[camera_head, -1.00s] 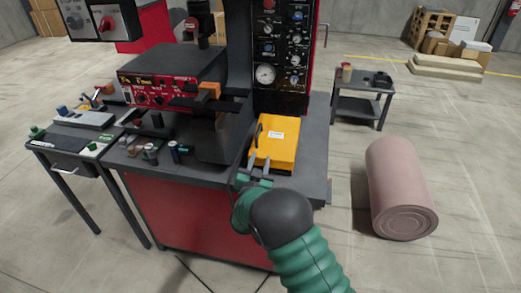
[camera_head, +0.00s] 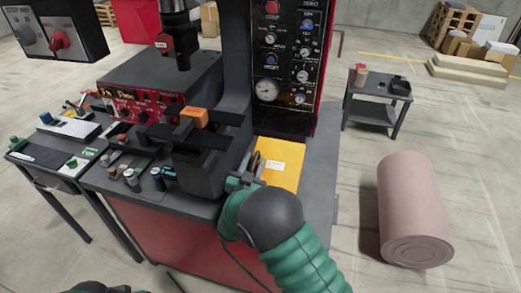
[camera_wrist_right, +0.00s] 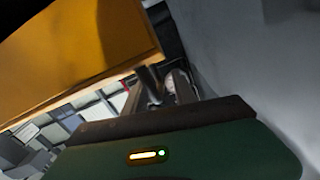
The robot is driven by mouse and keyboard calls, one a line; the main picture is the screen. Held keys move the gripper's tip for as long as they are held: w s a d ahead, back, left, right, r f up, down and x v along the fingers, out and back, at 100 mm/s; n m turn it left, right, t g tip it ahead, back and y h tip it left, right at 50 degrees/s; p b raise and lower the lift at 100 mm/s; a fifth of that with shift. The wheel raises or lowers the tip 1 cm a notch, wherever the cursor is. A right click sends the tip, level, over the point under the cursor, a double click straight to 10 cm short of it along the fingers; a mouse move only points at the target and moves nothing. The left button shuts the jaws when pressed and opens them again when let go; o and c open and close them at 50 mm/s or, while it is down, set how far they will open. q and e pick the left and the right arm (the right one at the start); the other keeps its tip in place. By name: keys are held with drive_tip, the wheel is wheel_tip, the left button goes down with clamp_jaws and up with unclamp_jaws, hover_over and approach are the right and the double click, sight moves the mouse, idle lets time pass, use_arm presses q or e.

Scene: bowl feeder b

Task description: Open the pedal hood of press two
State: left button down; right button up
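The yellow pedal hood (camera_head: 281,158) sits on the right side of the grey press bench. It has a white label on top and a dark handle at its left side. In the right wrist view its yellow wall (camera_wrist_right: 75,50) fills the upper left. My right gripper (camera_head: 254,166) is at the hood's left edge, by the handle. Its two fingers (camera_wrist_right: 167,88) look apart, and the handle is partly hidden by them. I cannot tell whether they touch it. Only a green and dark part of my left arm shows at the bottom left edge; its fingers are out of view.
The press column and dark control panel (camera_head: 287,60) stand right behind the hood. A black block with an orange part (camera_head: 194,117) is to the left. A pink roll (camera_head: 412,205) and a small cart (camera_head: 378,95) stand on the floor to the right.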

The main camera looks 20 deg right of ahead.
drive_tip(key=shift+w+a+r, duration=0.1)
drive_tip(key=shift+w+a, duration=0.05)
drive_tip(key=shift+a, duration=0.1)
drive_tip(key=shift+r, duration=0.1)
drive_tip(key=shift+s+d+r, duration=0.2)
drive_tip(key=shift+s, duration=0.15)
drive_tip(key=shift+c, duration=0.3)
drive_tip(key=shift+w+d+f, duration=0.15)
drive_tip(key=shift+d+f, duration=0.1)
drive_tip(key=shift+d, duration=0.1)
clamp_jaws()
drive_tip(key=shift+a, duration=0.15)
drive_tip(key=shift+f, duration=0.1)
